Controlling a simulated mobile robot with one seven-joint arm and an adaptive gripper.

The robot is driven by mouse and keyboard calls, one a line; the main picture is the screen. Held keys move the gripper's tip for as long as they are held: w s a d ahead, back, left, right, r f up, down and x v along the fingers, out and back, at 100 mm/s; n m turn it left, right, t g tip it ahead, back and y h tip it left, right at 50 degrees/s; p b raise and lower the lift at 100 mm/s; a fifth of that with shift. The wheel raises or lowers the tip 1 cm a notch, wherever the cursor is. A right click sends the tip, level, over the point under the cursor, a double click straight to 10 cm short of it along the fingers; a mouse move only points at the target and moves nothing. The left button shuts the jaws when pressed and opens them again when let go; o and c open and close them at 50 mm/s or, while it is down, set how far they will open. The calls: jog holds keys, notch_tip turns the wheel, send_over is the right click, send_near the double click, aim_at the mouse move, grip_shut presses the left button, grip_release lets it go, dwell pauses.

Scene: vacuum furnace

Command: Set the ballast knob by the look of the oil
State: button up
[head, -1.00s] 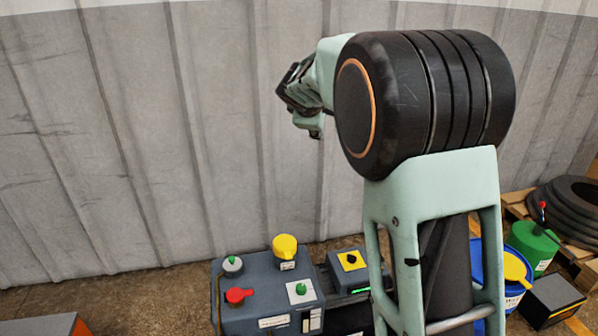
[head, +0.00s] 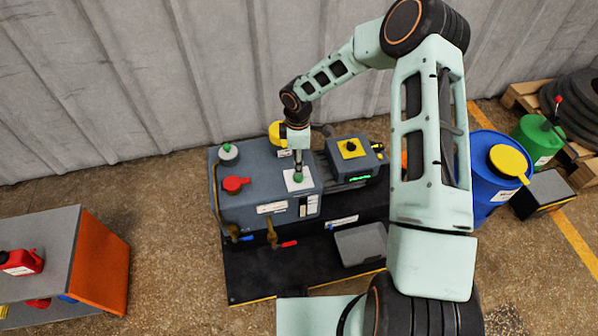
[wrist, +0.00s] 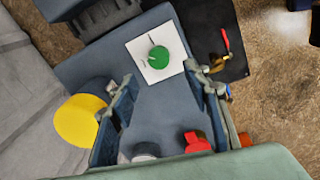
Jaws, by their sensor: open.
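The grey pump housing (head: 240,205) carries a green knob (head: 298,179) on a white square plate. My gripper (head: 299,164) points down just above this knob. In the wrist view my gripper (wrist: 164,80) has its fingers apart, with nothing between them; the knob lies just beyond the fingertips. Which knob is the ballast knob, I cannot read. Pale labels or windows (head: 308,205) sit on the housing front; the oil's look is too small to tell.
A red knob (head: 235,184), a green-topped cap (head: 228,152) and a yellow cap (head: 276,133) stand on the housing. Beside it is a box with a black knob on a yellow plate (head: 350,148). Taps with blue and red levers (head: 288,244) project in front.

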aim_at(298, 177)
jog(key=f, duration=0.2)
jog(key=f+b, duration=0.1)
jog(key=f, duration=0.4)
jog(key=shift+w+f, duration=0.25)
jog(key=shift+f, duration=0.1)
jog(key=shift+c, duration=0.4)
jog(key=c, duration=1.1)
jog(key=shift+b, duration=0.4)
jog(key=m+b, duration=0.1)
jog(key=m, duration=0.2)
jog(key=shift+w+m+b, duration=0.1)
jog(key=shift+m+b, duration=0.2)
jog(key=shift+m, duration=0.1)
jog(key=shift+m+b, duration=0.85)
jog(key=shift+m, duration=1.75)
